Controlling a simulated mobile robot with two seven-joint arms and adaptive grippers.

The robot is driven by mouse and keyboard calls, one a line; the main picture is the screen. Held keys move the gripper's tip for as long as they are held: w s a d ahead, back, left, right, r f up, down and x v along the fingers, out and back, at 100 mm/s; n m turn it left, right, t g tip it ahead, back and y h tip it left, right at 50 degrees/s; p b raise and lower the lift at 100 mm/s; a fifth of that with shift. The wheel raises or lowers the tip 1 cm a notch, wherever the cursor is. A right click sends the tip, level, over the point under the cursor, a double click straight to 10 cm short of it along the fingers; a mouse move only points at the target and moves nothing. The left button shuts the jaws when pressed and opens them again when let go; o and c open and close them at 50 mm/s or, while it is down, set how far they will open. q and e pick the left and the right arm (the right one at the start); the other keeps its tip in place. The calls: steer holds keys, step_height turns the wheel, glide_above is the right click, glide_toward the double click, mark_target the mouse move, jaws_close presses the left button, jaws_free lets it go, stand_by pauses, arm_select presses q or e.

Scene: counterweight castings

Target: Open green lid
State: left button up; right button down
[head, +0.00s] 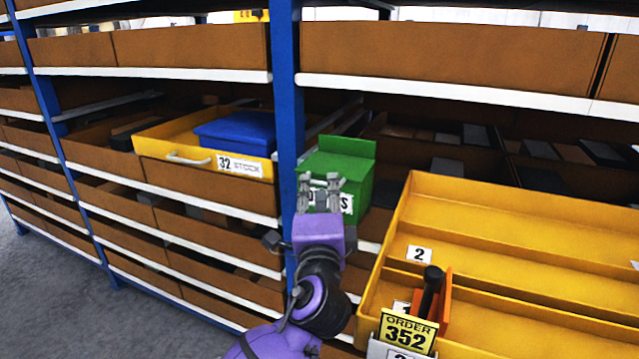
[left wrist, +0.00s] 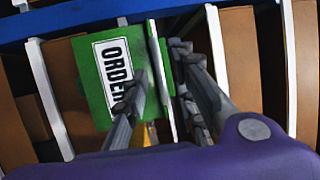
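A green box (head: 352,180) with a green lid (head: 330,164) sits on the shelf just right of the blue post in the head view. A white label with black letters is on its front, partly hidden by my gripper. In the left wrist view the labelled green front (left wrist: 93,88) is at the left, and a thin green lid edge (left wrist: 155,62) runs beside it. My left gripper (head: 320,181) is at the front of the box, its fingers apart on either side of that edge. I cannot tell whether they touch it. The lid looks closed. My right gripper is not in view.
A blue post (head: 288,100) stands close left of the box. A yellow drawer (head: 160,140) with a blue block (head: 238,134) is further left. A divided yellow tray (head: 500,215) with an order 352 sign (head: 407,332) and an orange holder (head: 445,295) is at right.

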mark_target(320, 183)
arm_select(q)
steer(key=shift+x, duration=1.65)
steer(key=shift+c, duration=0.4)
jaws_close()
